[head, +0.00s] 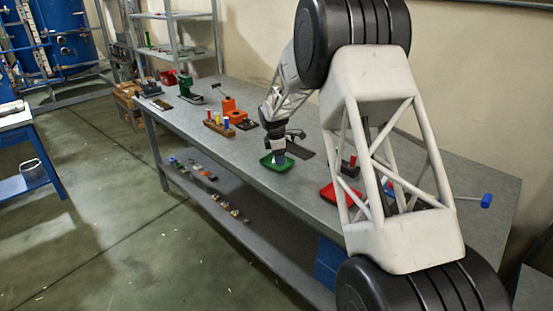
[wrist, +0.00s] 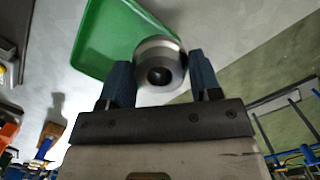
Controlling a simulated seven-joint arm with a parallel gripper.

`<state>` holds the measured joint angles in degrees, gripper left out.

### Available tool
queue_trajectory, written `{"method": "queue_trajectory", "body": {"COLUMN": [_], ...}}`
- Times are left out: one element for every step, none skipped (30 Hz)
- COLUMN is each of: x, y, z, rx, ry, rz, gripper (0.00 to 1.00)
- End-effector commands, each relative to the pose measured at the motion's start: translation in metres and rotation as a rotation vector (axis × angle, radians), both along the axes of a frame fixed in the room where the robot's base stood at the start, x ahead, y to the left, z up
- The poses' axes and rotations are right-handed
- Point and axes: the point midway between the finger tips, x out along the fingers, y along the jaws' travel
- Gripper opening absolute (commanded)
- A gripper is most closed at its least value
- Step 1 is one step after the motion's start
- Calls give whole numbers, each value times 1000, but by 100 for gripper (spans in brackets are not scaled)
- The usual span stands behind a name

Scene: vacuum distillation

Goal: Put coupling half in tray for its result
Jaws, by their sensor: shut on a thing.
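The coupling half (wrist: 160,66) is a short grey metal cylinder with a dark bore, seen in the wrist view. My gripper (wrist: 160,84) is shut on it, one blue fingertip on each side. The green tray (wrist: 100,45) shows behind and to the left of the coupling half in the wrist view. In the head view my gripper (head: 281,156) is over the green tray (head: 270,166); I cannot tell whether the part touches it. A red tray (head: 330,194) lies farther right on the bench, partly behind my arm.
The grey bench (head: 300,187) has a dark flat plate (head: 299,151) just behind the green tray. An orange device (head: 232,108) and a rack with coloured pieces (head: 218,128) stand to the left. A blue-ended handle (head: 486,201) is at the right.

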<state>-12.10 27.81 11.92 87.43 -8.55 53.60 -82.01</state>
Motion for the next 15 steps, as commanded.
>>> {"method": "queue_trajectory", "body": {"x": [7,11,16,19,22,27,30,33,37,40,42,45,47,48,49], "y": [1,2,3,3,4,5,6,6,7,7,8,8,9,9,9], "z": [0,0,-1,-1,-1,-2,-3,-3,-3,-3,-3,-3,-3,-3,-3], "rx": [0,0,0,0,0,0,0,0,0,0,0,0,0,0,0], "ry": [-2,-2,-1,-1,-1,-1,-1,-1,-1,-2,-2,-2,-2,-2,-1], "rz": [0,0,0,0,-1,0,0,0,0,0,0,0,0,0,0], "gripper": [22,22,22,22,22,22,22,22,22,22,22,22,22,22,22]}}
